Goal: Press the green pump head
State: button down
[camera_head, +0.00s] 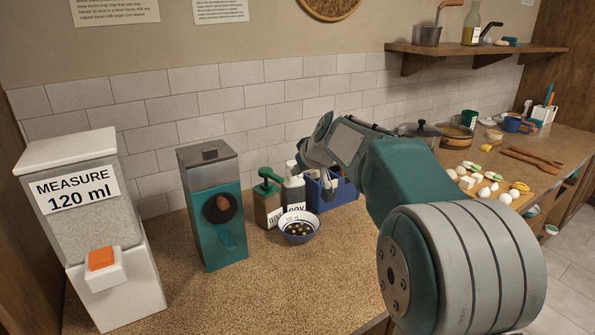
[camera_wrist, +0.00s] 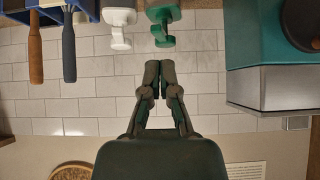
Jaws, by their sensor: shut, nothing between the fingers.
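The green pump head (camera_head: 268,176) tops a brown bottle (camera_head: 267,205) on the counter, between the teal dispenser and a white-headed pump bottle (camera_head: 293,190). In the wrist view, which looks upside down, the green pump head (camera_wrist: 163,20) is at the top centre, just right of the white pump head (camera_wrist: 119,26). My gripper (camera_wrist: 160,66) is shut and empty, with its fingertips together. In that picture the tips lie just below the green pump head, with a visible gap between them. In the head view the fingers are hard to make out near the blue caddy.
A bowl (camera_head: 299,229) with dark pieces stands in front of the pump bottles. The teal dispenser (camera_head: 212,209) and a white measuring dispenser (camera_head: 92,230) stand to the left. A blue caddy (camera_head: 343,193) is to the right. The front counter is clear.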

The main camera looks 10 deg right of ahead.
jog(key=shift+r, duration=0.1)
jog(key=r, duration=0.2)
jog(key=w+r, duration=0.1)
jog(key=r, duration=0.2)
jog(key=shift+w+a+r, duration=0.2)
jog(key=shift+a+r, duration=0.05)
jog(key=shift+r, duration=0.05)
send_over(278, 178)
jog(key=s, duration=0.2)
notch_tip(278, 178, down, 7)
jog(key=f, duration=0.2)
jog(key=shift+s+d+f, duration=0.1)
jog(key=shift+d+f, duration=0.15)
jog(key=shift+f, duration=0.8)
